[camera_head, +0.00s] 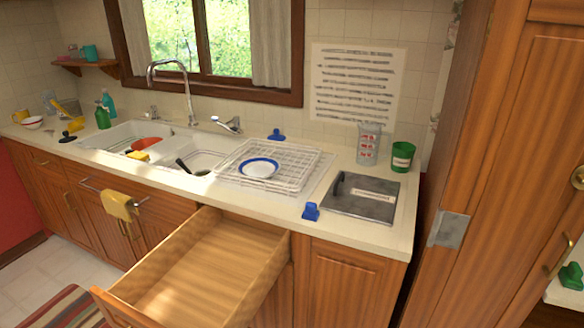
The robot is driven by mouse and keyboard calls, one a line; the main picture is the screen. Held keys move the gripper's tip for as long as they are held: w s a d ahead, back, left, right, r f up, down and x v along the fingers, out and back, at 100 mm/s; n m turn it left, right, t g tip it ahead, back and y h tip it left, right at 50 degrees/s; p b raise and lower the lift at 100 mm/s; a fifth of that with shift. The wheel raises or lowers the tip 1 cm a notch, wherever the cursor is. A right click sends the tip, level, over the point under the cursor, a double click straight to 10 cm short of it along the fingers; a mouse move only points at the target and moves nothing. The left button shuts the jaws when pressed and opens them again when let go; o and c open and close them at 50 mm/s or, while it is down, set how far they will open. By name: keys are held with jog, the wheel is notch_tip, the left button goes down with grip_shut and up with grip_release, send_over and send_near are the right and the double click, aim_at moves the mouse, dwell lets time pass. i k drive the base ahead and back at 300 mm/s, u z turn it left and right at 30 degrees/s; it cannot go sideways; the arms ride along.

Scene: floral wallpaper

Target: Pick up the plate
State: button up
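A small white plate with a blue rim (259,168) lies on the white wire dish rack (298,168). The rack stands on the counter to the right of the sink, below the window. Nothing touches the plate from above. My gripper and arm do not show in this view.
An empty wooden drawer (200,265) stands open below the rack, jutting into the room. The double sink (130,136) holds a few items. A dark board (362,196), a clear glass (368,144) and a green cup (402,156) stand right. A tall wooden cabinet (505,160) closes the right side.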

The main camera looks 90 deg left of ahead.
aim_at(261, 168)
jog(key=u, duration=2.9)
jog(key=i, duration=1.65)
